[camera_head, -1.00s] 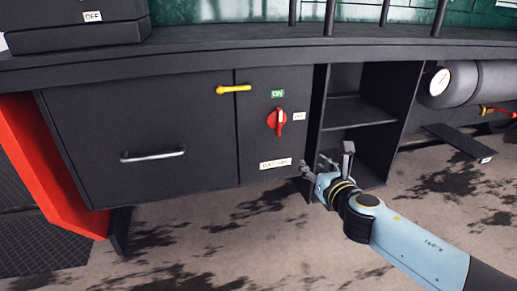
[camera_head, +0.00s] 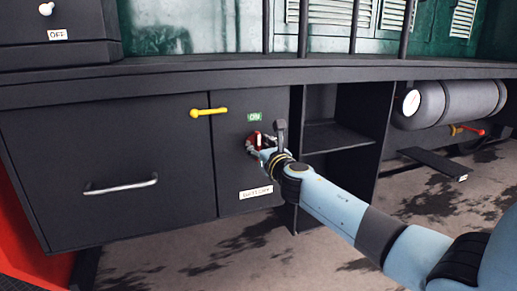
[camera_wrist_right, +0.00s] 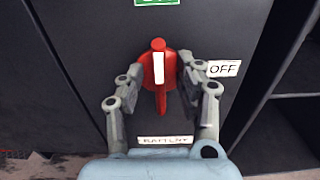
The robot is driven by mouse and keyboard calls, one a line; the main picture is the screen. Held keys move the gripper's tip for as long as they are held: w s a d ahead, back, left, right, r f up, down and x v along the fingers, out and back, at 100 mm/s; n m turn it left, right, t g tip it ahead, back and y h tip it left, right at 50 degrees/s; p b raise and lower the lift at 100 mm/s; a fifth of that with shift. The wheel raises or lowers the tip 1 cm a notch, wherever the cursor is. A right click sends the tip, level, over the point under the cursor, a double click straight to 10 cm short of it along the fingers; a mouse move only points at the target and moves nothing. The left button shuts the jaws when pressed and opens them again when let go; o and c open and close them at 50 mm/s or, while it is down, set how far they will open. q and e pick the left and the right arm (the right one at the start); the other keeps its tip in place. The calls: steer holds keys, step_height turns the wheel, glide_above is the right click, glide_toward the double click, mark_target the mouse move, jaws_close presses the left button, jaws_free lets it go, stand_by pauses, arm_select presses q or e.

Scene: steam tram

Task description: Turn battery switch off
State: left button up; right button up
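The red battery switch (camera_wrist_right: 158,72) is a round knob with a white-marked handle on the dark cabinet panel; in the right wrist view its handle stands upright. A green ON label (camera_wrist_right: 157,2) is above it, a white OFF label (camera_wrist_right: 223,69) to its right, and a BATTERY label (camera_wrist_right: 165,140) below. My right gripper (camera_wrist_right: 160,88) is open, one finger on each side of the handle. In the head view the right gripper (camera_head: 266,143) partly covers the switch (camera_head: 254,140). My left gripper is not in view.
A yellow latch (camera_head: 208,112) crosses the gap between the switch panel and the cabinet door with a metal handle (camera_head: 120,185). Open shelves (camera_head: 335,135) are to the right, then a grey tank (camera_head: 450,103) with a gauge. A counter edge (camera_head: 250,72) runs above.

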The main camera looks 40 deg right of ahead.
steer(key=shift+w, duration=0.15)
jaws_close()
